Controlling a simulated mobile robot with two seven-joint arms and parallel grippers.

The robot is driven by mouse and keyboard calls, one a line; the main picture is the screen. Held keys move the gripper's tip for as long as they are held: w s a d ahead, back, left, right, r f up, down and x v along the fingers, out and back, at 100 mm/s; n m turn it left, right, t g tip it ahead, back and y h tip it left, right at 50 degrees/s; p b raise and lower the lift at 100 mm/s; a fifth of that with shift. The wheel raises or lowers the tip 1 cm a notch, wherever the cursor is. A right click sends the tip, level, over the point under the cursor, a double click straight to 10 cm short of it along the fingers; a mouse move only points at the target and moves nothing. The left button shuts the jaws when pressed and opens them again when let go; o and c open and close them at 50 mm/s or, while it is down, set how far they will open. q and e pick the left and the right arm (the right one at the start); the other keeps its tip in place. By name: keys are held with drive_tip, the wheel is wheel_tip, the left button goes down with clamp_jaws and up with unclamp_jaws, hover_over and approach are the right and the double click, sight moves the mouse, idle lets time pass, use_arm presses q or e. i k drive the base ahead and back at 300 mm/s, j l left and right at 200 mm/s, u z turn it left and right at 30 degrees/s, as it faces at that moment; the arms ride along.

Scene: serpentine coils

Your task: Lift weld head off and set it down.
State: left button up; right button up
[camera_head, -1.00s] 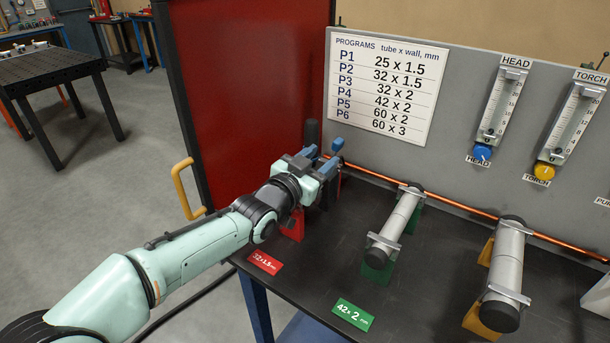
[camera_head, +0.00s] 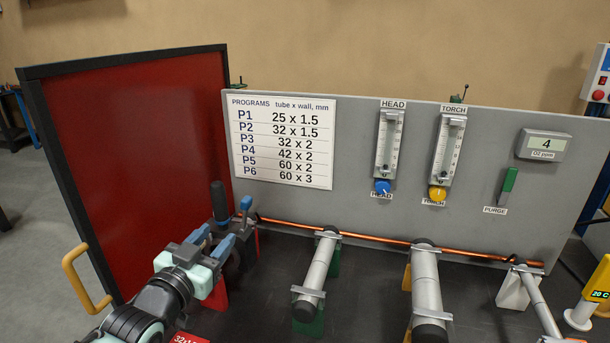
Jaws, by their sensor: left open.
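The weld head (camera_head: 219,202), with an upright black handle and a dark body, is at the left end of the bench, by the red stand marked 32 x 1.5. My left gripper (camera_head: 222,230), pale green with blue fingers, is open at the weld head in the head view. Its fingers reach to about the base of the handle. The gripper and wrist hide much of the weld head's body and the tube there. I cannot tell whether the fingers touch it. My right gripper is out of view.
Tubes on green (camera_head: 310,322) and yellow supports lie to the right, with a copper-coloured line (camera_head: 370,235) behind them. A grey panel (camera_head: 350,150) with the program chart and flow meters stands at the back. A red screen (camera_head: 145,170) closes the left side.

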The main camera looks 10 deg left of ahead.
sight(244, 250)
drive_tip(key=k+j, duration=0.1)
drive_tip(key=k, duration=0.9)
